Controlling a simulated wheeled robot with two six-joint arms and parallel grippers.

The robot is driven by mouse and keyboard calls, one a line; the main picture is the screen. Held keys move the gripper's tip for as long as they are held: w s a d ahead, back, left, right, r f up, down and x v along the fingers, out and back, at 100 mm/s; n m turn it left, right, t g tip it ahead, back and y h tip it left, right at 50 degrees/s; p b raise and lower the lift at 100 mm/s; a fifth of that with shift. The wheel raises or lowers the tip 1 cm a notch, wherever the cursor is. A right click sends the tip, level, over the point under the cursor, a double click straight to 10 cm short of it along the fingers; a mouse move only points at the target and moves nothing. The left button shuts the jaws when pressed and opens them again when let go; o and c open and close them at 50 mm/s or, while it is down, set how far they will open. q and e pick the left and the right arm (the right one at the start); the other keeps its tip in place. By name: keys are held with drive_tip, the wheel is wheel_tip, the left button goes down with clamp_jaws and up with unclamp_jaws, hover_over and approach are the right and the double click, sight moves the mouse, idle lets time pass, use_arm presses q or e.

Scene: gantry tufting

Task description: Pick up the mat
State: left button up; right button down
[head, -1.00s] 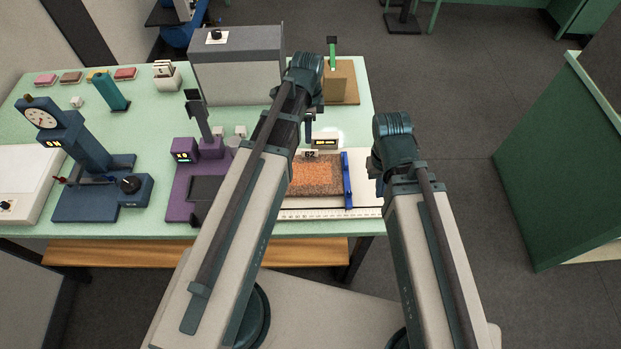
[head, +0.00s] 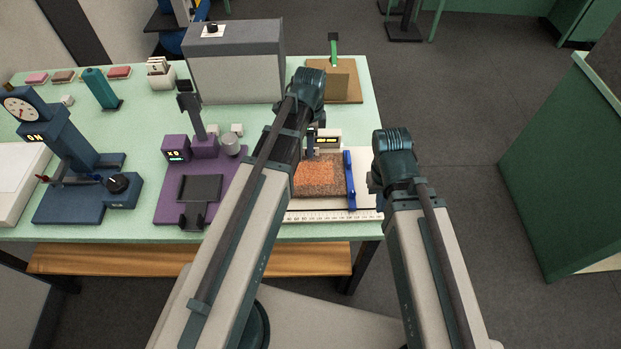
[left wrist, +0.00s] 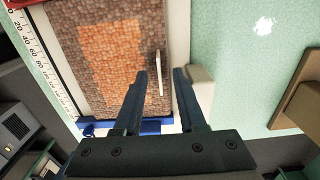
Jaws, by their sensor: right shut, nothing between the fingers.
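The mat (head: 322,178) is a brown rectangle with an orange patch. It lies flat on a white board with a ruler along its front and a blue bar (head: 350,181) at its right. In the left wrist view the mat (left wrist: 112,55) fills the upper left, with a thin white strip near its edge. My left gripper (head: 310,152) is above the mat's far part in the head view. In the left wrist view its fingers (left wrist: 160,73) are apart, with nothing held between them. My right gripper (head: 373,183) is right of the board, mostly hidden behind its wrist.
A small white display box (head: 328,139) stands behind the mat. A purple device (head: 175,150) and a blue dial device (head: 70,150) stand to the left. A grey box (head: 235,65) and a wooden block (head: 334,80) stand at the back. A green cabinet (head: 560,170) stands at right.

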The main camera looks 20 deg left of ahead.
use_arm(q)
drive_tip(key=shift+f+b, duration=0.45)
drive_tip(key=shift+f, duration=0.5)
drive_tip(key=shift+r, duration=0.15)
drive_tip(key=shift+c, duration=0.3)
clamp_jaws()
